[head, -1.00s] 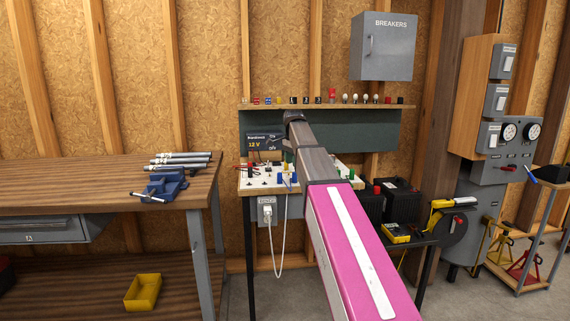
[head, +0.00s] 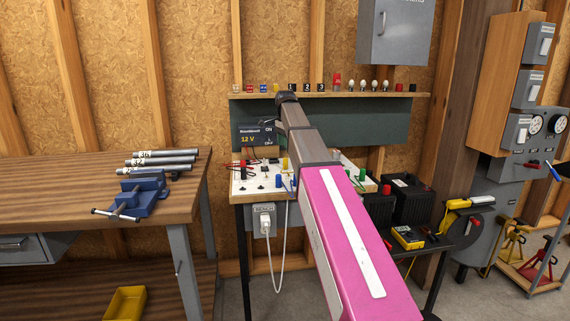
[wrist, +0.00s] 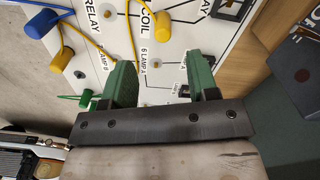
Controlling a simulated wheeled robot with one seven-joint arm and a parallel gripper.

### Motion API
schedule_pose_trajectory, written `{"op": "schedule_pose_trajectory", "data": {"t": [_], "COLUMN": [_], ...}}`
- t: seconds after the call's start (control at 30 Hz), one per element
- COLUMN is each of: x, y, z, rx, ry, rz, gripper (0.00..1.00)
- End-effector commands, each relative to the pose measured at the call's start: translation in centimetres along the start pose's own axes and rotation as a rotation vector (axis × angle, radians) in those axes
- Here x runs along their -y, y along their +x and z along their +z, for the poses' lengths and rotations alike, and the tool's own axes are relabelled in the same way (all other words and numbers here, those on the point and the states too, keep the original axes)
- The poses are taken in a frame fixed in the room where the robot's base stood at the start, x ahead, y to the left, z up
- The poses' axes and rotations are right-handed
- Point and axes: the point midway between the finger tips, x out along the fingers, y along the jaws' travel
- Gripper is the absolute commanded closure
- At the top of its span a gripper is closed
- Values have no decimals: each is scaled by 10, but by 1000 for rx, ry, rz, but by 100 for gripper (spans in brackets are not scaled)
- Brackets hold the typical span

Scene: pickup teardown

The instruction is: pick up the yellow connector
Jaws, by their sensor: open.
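In the wrist view, a yellow connector (wrist: 62,58) stands on the white labelled board (wrist: 165,48), left of my gripper. In the head view, a yellow piece (head: 285,164) shows on the board beside my arm, which hides part of the board and my gripper. I cannot tell which yellow connector it is.
A blue connector (wrist: 29,23) with a wire and a green plug (wrist: 86,100) are also on the board. In the head view, a shelf (head: 330,96) with small parts runs behind, a meter display (head: 257,136) stands at the back, and black batteries (head: 412,200) stand right.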

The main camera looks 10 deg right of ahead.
Motion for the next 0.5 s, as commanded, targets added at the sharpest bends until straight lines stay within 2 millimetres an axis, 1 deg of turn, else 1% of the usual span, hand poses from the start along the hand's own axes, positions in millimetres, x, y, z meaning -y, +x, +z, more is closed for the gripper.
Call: {"op": "schedule_pose_trajectory", "data": {"t": [0.03,0.2,0.37,0.5], "x": [-1,-1,0,2], "y": [10,32,40,54], "z": [0,0,0,-1], "rx": [1,0,0,0], "ry": [0,0,0,0], "rz": [2,1,1,1], "gripper": [46,46,46,46]}}
